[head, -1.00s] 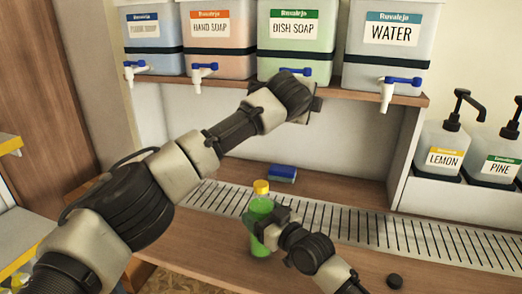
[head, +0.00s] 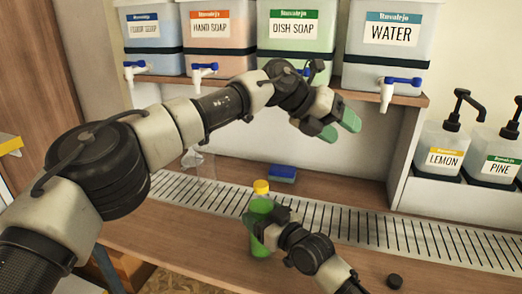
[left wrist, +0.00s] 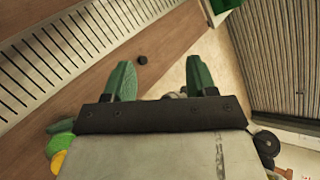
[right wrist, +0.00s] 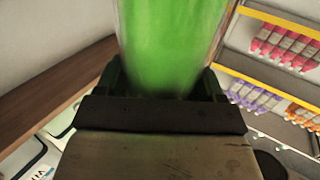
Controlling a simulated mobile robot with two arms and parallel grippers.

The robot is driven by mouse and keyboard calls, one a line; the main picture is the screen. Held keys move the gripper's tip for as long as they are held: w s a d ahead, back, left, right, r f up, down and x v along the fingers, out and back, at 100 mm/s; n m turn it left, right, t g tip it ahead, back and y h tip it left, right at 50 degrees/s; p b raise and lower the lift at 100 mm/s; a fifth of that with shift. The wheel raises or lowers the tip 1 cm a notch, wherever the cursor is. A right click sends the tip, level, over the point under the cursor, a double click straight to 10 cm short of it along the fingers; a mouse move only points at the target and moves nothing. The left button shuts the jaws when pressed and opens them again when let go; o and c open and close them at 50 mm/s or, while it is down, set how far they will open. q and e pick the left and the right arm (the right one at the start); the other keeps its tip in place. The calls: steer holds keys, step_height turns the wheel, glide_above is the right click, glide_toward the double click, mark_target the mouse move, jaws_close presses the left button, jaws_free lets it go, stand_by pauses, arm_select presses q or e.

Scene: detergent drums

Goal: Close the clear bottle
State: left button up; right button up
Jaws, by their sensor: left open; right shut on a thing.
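A clear, see-through bottle (head: 198,162) stands by the drain grate, partly hidden behind my left arm; I cannot make out its top. A small black cap (head: 394,281) lies on the wooden counter at the front right, and also shows in the left wrist view (left wrist: 141,60). My left gripper (head: 340,127) is open and empty, raised above the counter in front of the shelf. My right gripper (head: 262,220) is shut on a green-filled bottle (head: 260,232) with a yellow cap, upright at the counter. Its green body fills the right wrist view (right wrist: 172,40).
A blue sponge (head: 282,173) lies behind the drain grate (head: 345,222). Several soap and water drums with taps stand on the shelf above, including the water drum (head: 390,45). Lemon (head: 443,150) and pine (head: 496,160) pump bottles stand at right. The counter around the black cap is clear.

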arm_select(q)
steer(key=a+f+n+y, duration=0.1)
steer(key=a+f+y, duration=0.3)
steer(key=a+y, duration=0.15)
steer(key=n+y, duration=0.3)
steer(key=y, duration=0.3)
glide_above(261, 183)
steer(key=shift+s+f, duration=0.1)
steer(key=shift+f, duration=0.6)
steer(key=shift+f, duration=4)
steer(key=c, duration=1)
steer(key=shift+o, duration=0.2)
